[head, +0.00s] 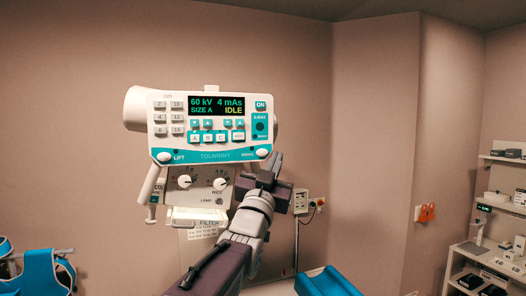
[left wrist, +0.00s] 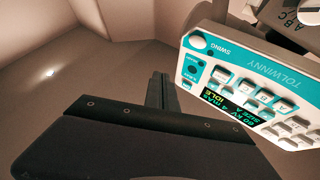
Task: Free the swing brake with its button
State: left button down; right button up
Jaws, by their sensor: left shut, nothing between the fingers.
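The x-ray head's control panel (head: 210,128) faces me, with a lit screen reading 60 kV, 4 mAs, SIZE A, IDLE. The swing button (head: 262,153) is a round pale button at the panel's lower right corner, beside a SWING label. It also shows in the left wrist view (left wrist: 198,42), where the panel appears upside down. My left gripper (head: 275,160) is shut and empty, just below and right of that button. In the left wrist view its fingers (left wrist: 160,82) stand apart from the button in the picture. My right gripper is out of view.
A matching LIFT button (head: 164,157) sits at the panel's lower left. Two dials (head: 203,183) are on the housing below. A wall box (head: 300,201) hangs behind my arm. Blue padding (head: 328,281) lies low in front, and shelves (head: 490,255) stand at right.

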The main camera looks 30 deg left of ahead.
aim_at(262, 152)
pick_arm(q)
jog(key=w+a+p, duration=0.1)
jog(key=w+a, duration=0.1)
jog(key=a, duration=0.1)
jog(key=w+a+p, duration=0.2)
jog(key=w+a, duration=0.1)
jog(key=shift+w, duration=0.1)
dwell(2.0)
jog(key=shift+w+a+f, duration=0.1)
jog(key=shift+w+a, duration=0.2)
jog(key=shift+a, duration=0.05)
